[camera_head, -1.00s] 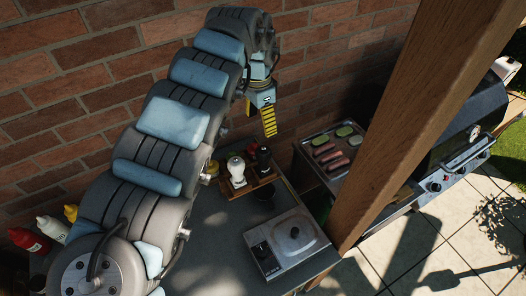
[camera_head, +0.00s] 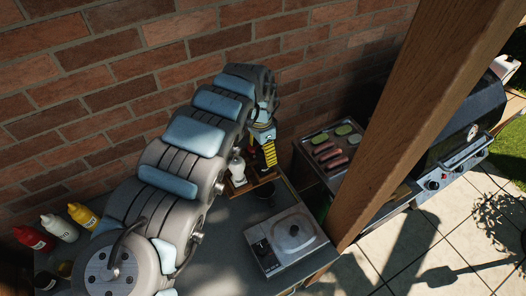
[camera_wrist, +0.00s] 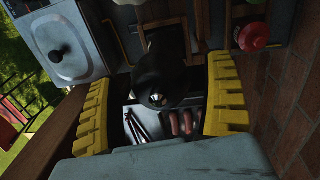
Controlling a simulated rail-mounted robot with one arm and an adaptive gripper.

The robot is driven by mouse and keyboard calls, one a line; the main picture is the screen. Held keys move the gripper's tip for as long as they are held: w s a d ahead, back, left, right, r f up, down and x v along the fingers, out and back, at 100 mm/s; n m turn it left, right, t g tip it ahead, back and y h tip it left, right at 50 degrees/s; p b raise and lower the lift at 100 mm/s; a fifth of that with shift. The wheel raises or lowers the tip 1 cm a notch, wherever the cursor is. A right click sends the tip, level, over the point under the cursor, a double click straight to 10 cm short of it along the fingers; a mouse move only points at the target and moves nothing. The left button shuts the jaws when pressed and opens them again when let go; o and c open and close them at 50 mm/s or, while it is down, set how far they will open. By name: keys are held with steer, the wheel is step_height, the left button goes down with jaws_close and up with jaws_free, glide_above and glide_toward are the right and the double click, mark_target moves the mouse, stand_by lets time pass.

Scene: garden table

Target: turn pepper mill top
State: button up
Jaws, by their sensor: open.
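The dark pepper mill (camera_wrist: 160,78) stands in the wooden tray, and in the wrist view its top with a small metal knob lies between my two yellow fingers. My gripper (camera_wrist: 163,100) is open, with a finger on each side of the mill top and gaps visible on both sides. In the head view my gripper (camera_head: 268,155) is low over the tray and hides most of the pepper mill. A white mill (camera_head: 237,167) stands to its left in the same wooden tray (camera_head: 264,193).
A portable stove (camera_head: 287,243) stands in front on the grey table. A side tray (camera_head: 327,134) holds sausages and vegetable slices, beyond it a grill (camera_head: 470,125). Red (camera_head: 35,238), white and yellow bottles stand at left. A wooden post and brick wall border the space.

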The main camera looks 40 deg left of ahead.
steer(key=shift+f, duration=0.2)
steer(key=c, duration=1.2)
steer(key=shift+m, duration=0.3)
steer(key=m, duration=0.7)
steer(key=shift+m+g, duration=0.3)
steer(key=m, duration=0.4)
steer(key=shift+w+y, duration=0.1)
steer(key=shift+y, duration=0.3)
steer(key=shift+m, duration=2.3)
